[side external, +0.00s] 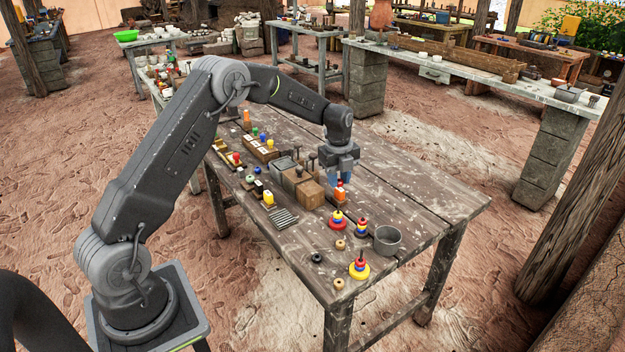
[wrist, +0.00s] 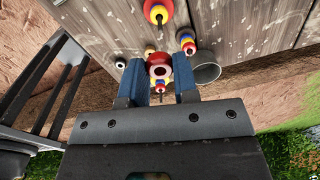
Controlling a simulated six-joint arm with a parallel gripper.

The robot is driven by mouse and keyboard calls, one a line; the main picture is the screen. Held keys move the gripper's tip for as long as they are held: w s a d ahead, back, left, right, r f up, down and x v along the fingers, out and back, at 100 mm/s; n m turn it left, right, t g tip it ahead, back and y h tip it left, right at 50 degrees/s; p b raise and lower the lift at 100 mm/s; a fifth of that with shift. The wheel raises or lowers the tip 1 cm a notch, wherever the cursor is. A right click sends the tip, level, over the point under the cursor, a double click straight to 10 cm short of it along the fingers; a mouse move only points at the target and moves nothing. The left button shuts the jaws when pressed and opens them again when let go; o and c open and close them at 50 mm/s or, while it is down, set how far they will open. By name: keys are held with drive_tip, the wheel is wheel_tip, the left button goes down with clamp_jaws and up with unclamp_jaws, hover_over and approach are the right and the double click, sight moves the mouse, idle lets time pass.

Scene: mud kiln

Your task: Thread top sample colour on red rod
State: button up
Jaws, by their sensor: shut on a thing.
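My gripper (side external: 340,178) is over the worktable, fingers pointing down, shut on a small red ring (wrist: 159,70). In the wrist view the ring sits between my gripper's blue fingers (wrist: 158,82). A stack with a wide red bottom ring (side external: 337,223) stands nearby. A stack with a wide yellow bottom ring (side external: 358,271) stands nearer the front edge. A smaller red, yellow and blue stack (side external: 361,228) stands between them and a cup.
A grey cup (side external: 388,240) stands at the right. Loose tan rings (side external: 340,244) and a black ring (side external: 317,257) lie near the front edge. Wooden blocks (side external: 300,186) stand left of my gripper. The table's right end (side external: 440,205) is bare.

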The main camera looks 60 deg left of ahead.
drive_tip(key=shift+w+d+f, duration=0.15)
drive_tip(key=shift+f, duration=2.25)
drive_tip(key=shift+f, duration=1.6)
idle(0.6)
drive_tip(key=o, duration=1.3)
drive_tip(key=shift+o, duration=0.2)
drive_tip(key=shift+r, duration=3.55)
